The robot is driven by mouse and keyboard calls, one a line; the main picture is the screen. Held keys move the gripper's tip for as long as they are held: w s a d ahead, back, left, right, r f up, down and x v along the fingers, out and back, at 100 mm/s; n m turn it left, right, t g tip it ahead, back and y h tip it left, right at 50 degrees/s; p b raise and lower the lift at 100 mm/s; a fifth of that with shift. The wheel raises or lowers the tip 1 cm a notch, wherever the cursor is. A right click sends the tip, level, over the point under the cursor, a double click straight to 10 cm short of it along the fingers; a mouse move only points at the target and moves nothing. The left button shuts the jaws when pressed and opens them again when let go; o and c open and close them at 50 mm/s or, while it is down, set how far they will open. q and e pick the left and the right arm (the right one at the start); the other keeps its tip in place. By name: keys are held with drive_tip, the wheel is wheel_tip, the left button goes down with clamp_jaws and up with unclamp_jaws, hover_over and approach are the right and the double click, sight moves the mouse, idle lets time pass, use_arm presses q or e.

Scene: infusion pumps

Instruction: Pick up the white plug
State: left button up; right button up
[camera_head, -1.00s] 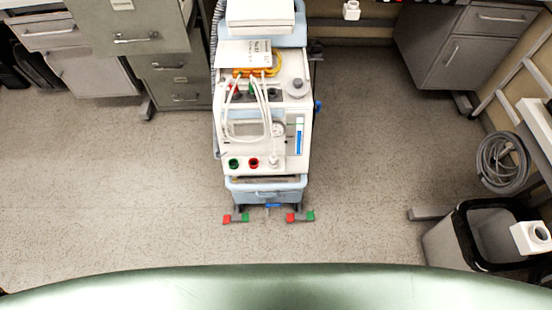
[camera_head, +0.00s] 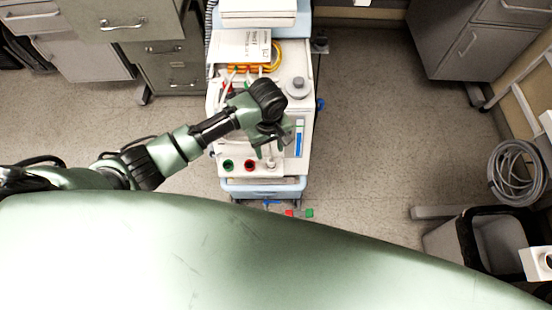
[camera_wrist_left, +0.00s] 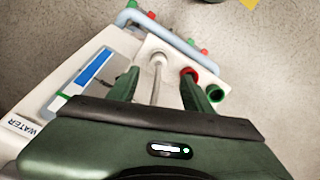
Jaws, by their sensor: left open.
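The white plug (camera_wrist_left: 157,60) sits at the front edge of the white pump machine (camera_wrist_left: 100,40), beside a red ring port (camera_wrist_left: 190,73) and a green ring port (camera_wrist_left: 216,93). A thin light rod runs from it towards my wrist camera. In the head view the white plug (camera_head: 271,164) shows just below my left gripper (camera_head: 269,150). My left gripper is open and points down over the machine's front. In the left wrist view its fingers (camera_wrist_left: 160,84) lie on either side of the rod, with the plug past the tips. I see no contact. My right gripper is out of view.
The machine (camera_head: 303,110) carries papers, white hoses and an orange-yellow cable behind my arm. Grey cabinets (camera_head: 120,27) stand at the back left. A waste bin (camera_head: 448,242) and coiled cable (camera_head: 515,172) are at the right.

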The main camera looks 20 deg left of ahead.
sight(271, 159)
use_arm(q)
wheel_tip(271, 159, down, 8)
drive_tip(key=shift+d+r+b, duration=0.15)
drive_tip(key=shift+r+b, duration=0.1)
drive_tip(key=shift+b, duration=0.15)
clamp_jaws()
